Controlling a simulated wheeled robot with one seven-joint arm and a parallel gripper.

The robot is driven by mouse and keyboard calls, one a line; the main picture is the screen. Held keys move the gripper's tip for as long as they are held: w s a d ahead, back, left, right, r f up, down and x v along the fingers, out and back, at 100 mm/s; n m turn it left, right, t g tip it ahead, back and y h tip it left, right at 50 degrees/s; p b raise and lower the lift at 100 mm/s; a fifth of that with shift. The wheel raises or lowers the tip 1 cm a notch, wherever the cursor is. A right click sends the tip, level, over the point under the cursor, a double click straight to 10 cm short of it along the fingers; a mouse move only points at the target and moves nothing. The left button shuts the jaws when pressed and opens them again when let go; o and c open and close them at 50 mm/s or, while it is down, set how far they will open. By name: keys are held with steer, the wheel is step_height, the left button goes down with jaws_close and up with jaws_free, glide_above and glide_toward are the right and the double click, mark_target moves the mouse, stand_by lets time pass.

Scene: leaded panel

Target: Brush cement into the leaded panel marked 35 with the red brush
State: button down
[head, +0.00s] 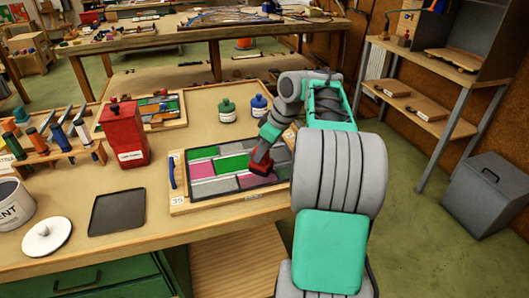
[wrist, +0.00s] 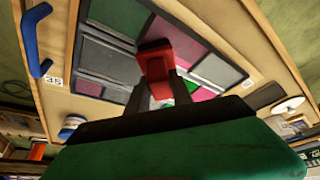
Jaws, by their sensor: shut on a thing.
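The leaded panel (head: 232,163) marked 35 lies on a wooden board (head: 215,207) on the bench, with green, pink and pale grey panes. Its 35 label (head: 178,201) is at the board's near left corner; the label also shows in the wrist view (wrist: 54,81). My gripper (head: 262,151) is over the right half of the panel, shut on the red brush (head: 261,162). In the wrist view the brush (wrist: 155,62) sits between the fingers, in front of the panel (wrist: 112,50). Its bristles are hidden, so I cannot tell whether they touch the panes.
An open cement tub (head: 14,207), its white lid (head: 47,238) and a dark tray (head: 117,212) lie left. A red container (head: 123,135), tool rack (head: 55,147) and second panel (head: 160,108) stand behind. Green (head: 227,111) and blue (head: 259,107) bottles stand beyond the panel.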

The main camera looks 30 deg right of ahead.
steer(key=shift+w+d, duration=0.2)
steer(key=shift+w, duration=0.5)
steer(key=shift+w+d+r+p, duration=0.1)
steer(key=shift+w+d+p, duration=0.05)
steer(key=shift+w+p, duration=0.4)
steer(key=shift+w+d+r+p, duration=0.1)
steer(key=shift+w+p, duration=0.3)
steer(key=shift+p, duration=0.15)
steer(key=shift+w+d+f, duration=0.15)
steer(key=shift+w+f, duration=0.1)
steer(key=shift+w, duration=0.2)
steer(key=w+p, duration=0.1)
steer(key=p, duration=0.1)
steer(key=shift+w+d+r+p, duration=0.2)
steer(key=shift+w+d+p, duration=0.1)
steer(key=shift+w, duration=0.1)
steer(key=shift+w+d+f+p, duration=0.2)
steer(key=shift+w+p, duration=0.1)
steer(key=shift+w, duration=0.3)
